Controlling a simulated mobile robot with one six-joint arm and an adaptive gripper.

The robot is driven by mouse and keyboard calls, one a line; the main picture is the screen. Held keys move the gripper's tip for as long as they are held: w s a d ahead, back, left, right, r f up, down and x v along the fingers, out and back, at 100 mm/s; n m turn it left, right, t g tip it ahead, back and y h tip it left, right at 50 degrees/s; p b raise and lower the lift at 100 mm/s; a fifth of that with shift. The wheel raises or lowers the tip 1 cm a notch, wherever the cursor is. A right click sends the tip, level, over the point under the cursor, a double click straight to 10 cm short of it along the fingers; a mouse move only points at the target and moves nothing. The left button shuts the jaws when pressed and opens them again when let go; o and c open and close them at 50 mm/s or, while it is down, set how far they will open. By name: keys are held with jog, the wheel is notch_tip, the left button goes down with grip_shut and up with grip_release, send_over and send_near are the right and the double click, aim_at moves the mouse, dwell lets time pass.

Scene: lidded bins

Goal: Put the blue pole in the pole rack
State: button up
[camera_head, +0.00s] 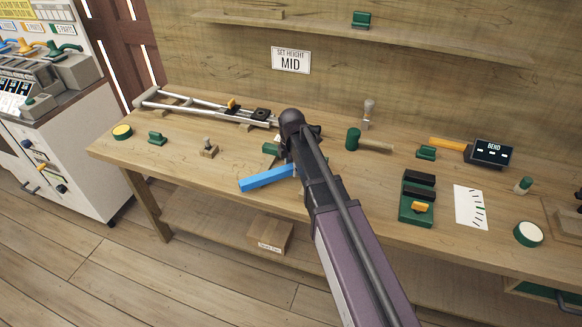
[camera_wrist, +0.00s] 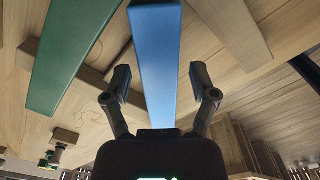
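The blue pole (camera_head: 267,179) shows in the head view near the table's front edge, left of my arm; its right end passes behind the arm. In the wrist view the blue pole (camera_wrist: 155,60) runs from the top edge down between the two fingers of my gripper (camera_wrist: 160,80). The fingers stand apart, with a visible gap on each side of the pole. My arm hides the gripper in the head view. I cannot pick out the pole rack for certain. A wooden box (camera_head: 264,234) with an unreadable label stands on the low shelf under the table.
A green pole (camera_wrist: 75,50) and a pale wooden bar (camera_wrist: 232,30) flank the blue pole in the wrist view. Crutches (camera_head: 205,108) lie at the back left of the table. A green-headed mallet (camera_head: 368,142) and a green holder (camera_head: 417,198) are right of my arm.

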jog(key=shift+r, duration=0.15)
notch_tip(320, 180, up, 12)
jog(key=p, duration=1.2)
dwell(0.4)
jog(key=shift+s, duration=0.1)
dwell(0.5)
jog(key=s+d+m, duration=1.6)
jog(key=s+m, duration=0.2)
jog(key=m, duration=0.5)
dwell(0.7)
